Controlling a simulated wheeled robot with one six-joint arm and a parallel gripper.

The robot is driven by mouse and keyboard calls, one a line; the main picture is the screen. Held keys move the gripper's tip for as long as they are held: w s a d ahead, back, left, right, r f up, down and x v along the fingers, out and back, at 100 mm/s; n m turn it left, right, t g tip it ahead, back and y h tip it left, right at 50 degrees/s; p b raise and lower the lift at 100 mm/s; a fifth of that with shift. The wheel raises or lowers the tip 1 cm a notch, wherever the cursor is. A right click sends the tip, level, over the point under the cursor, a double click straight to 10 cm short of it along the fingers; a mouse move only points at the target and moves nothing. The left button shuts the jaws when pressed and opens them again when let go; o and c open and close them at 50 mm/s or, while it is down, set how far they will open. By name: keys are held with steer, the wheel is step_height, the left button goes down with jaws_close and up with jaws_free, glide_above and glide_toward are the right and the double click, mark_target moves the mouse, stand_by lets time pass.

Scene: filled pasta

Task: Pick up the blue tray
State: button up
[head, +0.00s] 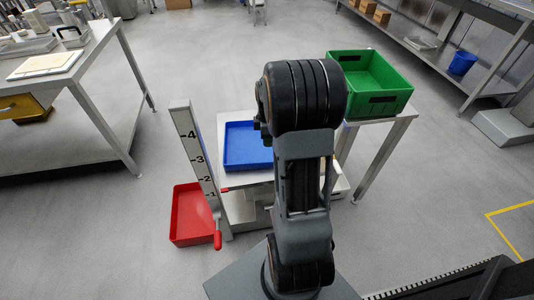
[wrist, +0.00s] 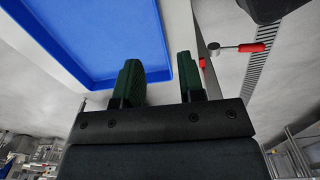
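The blue tray (head: 243,147) lies on a white-topped stand (head: 231,185) in the head view, its right part hidden behind my arm. In the wrist view the blue tray (wrist: 105,30) fills the upper left. My gripper (wrist: 159,58) shows there with two green fingers spread apart and nothing gripped between them. The left finger overlaps the tray, and the right finger lies just past its edge, over the white surface. I cannot tell the height of the fingers relative to the rim.
A post numbered 1 to 4 (head: 199,160) stands left of the stand. A red tray (head: 190,215) is on the floor at its foot. A green crate (head: 375,85) sits on a table at right. A workbench (head: 75,60) stands at left.

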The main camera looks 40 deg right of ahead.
steer(key=shift+n, duration=0.3)
steer(key=f, duration=0.3)
steer(key=f+b, duration=0.1)
steer(key=f, duration=0.2)
steer(key=d+f+b, duration=0.1)
steer(key=f, duration=0.2)
steer(key=shift+f, duration=0.1)
steer(key=shift+w+f+b, duration=0.1)
steer(key=shift+f+b, duration=1.45)
steer(key=shift+f, duration=1.5)
steer(key=shift+c, duration=0.4)
jaws_close()
